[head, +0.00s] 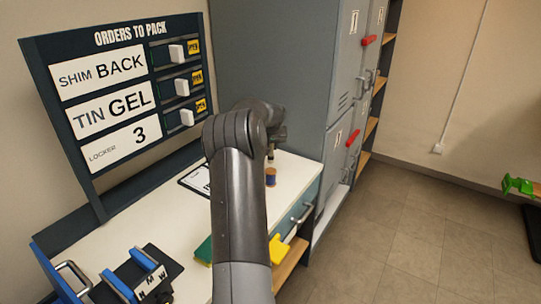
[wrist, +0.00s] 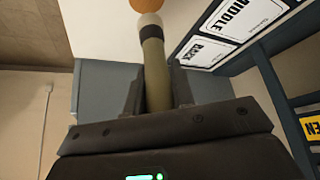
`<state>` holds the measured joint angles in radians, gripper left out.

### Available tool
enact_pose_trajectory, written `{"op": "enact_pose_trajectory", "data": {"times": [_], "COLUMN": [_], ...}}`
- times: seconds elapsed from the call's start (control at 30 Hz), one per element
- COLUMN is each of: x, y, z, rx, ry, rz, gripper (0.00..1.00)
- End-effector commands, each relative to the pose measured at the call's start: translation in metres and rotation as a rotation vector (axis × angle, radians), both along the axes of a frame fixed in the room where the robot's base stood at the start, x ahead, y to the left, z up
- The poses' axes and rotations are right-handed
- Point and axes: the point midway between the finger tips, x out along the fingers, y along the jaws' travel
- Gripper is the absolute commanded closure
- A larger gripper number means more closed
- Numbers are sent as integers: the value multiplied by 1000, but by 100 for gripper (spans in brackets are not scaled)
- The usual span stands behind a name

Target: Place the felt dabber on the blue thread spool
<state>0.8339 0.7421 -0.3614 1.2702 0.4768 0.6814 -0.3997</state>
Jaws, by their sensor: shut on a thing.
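My gripper (wrist: 156,88) is shut on the felt dabber (wrist: 154,70), whose olive handle runs between the two fingers in the wrist view. The dabber's pale end points away from the gripper, towards an orange-brown round surface that looks like the spool's top. The blue thread spool (head: 270,177) stands upright on the white worktop in the head view, with a brownish top and a blue body. My gripper end is just above it, partly hidden behind my arm. I cannot tell whether dabber and spool touch.
An order board (head: 115,85) stands behind. Grey lockers (head: 300,70) rise beyond the spool.

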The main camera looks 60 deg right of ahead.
Motion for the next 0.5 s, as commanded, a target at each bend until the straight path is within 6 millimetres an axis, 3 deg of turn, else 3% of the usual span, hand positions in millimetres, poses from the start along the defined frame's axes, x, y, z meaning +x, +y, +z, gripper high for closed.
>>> {"op": "enact_pose_trajectory", "data": {"times": [0.33,0.5], "x": [1,1], "y": [0,0], "z": [-39,-41], "rx": [2,0], "ry": [1,0], "rz": [-1,0], "gripper": [100,100]}}
